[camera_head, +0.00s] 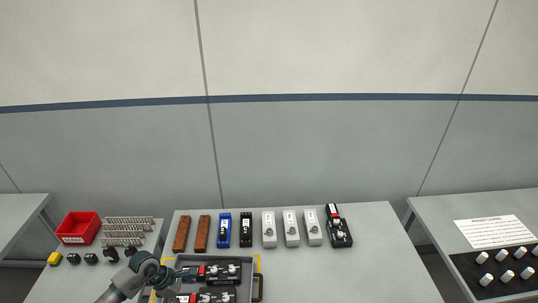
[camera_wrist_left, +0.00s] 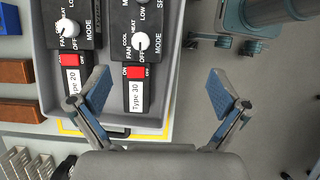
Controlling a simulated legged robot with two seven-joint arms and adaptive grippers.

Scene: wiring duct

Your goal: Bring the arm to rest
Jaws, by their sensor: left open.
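My left gripper (camera_wrist_left: 160,92) is open in the left wrist view, with its two blue-padded fingers spread apart and nothing between them. The left finger lies over the edge of a grey tray (camera_wrist_left: 150,122); the right one is over the floor. My right gripper is not in view.
Behind the tray stand brown blocks (camera_head: 181,234), a blue unit (camera_head: 224,230), black units (camera_head: 246,230) and white units (camera_head: 269,229) in a row. The right side of the middle table (camera_head: 385,260) is clear.

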